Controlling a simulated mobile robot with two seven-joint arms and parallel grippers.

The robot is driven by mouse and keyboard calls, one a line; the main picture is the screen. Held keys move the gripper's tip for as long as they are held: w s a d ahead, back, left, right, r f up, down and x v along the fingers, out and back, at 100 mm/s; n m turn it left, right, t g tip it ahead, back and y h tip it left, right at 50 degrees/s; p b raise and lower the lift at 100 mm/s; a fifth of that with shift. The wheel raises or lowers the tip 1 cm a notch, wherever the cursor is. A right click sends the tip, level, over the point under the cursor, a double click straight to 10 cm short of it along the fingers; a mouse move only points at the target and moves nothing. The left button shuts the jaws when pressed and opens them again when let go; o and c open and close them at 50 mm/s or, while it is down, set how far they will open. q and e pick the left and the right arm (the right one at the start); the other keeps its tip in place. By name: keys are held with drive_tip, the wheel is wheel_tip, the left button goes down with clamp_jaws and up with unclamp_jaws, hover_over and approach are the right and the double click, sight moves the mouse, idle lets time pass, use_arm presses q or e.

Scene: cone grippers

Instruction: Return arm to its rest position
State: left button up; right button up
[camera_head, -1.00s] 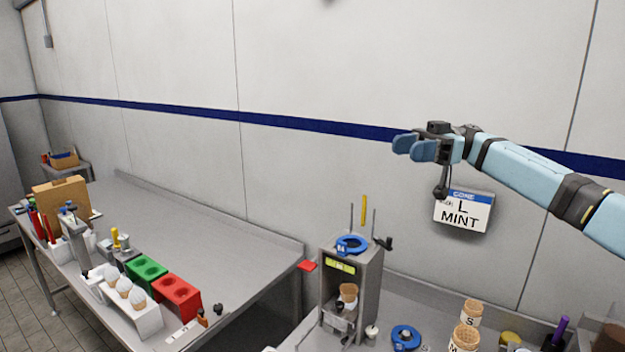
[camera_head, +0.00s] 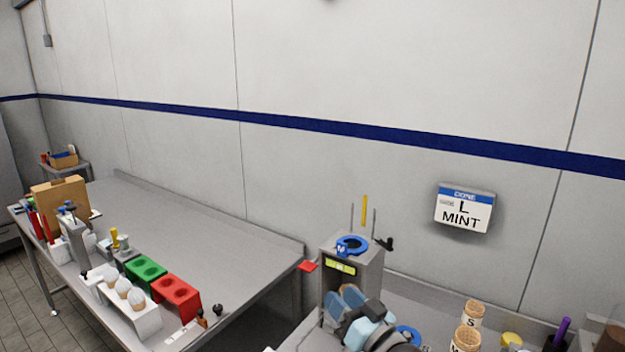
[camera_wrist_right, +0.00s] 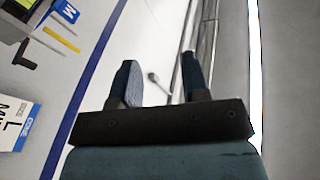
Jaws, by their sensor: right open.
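My right gripper (camera_head: 346,297) is low in the head view, in front of the grey dispenser machine (camera_head: 367,268), and hides its lower part. In the right wrist view the two blue fingers of this gripper (camera_wrist_right: 160,84) stand apart with nothing between them. My right arm enters from the bottom edge of the head view. My left gripper is not in view.
A sign reading "L MINT" (camera_head: 464,209) hangs on the wall. Cone stacks (camera_head: 466,338) stand right of the machine.

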drive_tip(key=s+d+f+m+g+h, duration=0.3)
drive_tip(key=s+d+f+h, duration=0.4)
drive_tip(key=s+f, duration=0.3)
drive_tip(key=s+d+f+g+h, duration=0.2)
drive_tip(key=s+d+f+g, duration=0.15)
drive_tip(key=s, duration=0.55)
drive_tip(key=s+d+f+g+h, duration=0.1)
drive_tip(key=s+d+f+g, duration=0.15)
drive_tip(key=s+d, duration=0.45)
drive_tip(key=s+d+f+g+h, duration=0.2)
drive_tip(key=s+d+g, duration=0.15)
drive_tip(key=s, duration=0.65)
drive_tip(key=w+a+f+t+y, duration=0.1)
drive_tip(key=w+a+f+t, duration=0.2)
drive_tip(key=f, duration=0.4)
drive_tip(key=w+a+f+n+t+y, duration=0.1)
drive_tip(key=w+a+f+t+y, duration=0.1)
drive_tip(key=f, duration=0.5)
drive_tip(key=shift+w+a+n+t+b, duration=0.3)
drive_tip(key=shift+w+a+t+b, duration=0.15)
drive_tip(key=shift+a+t, duration=0.7)
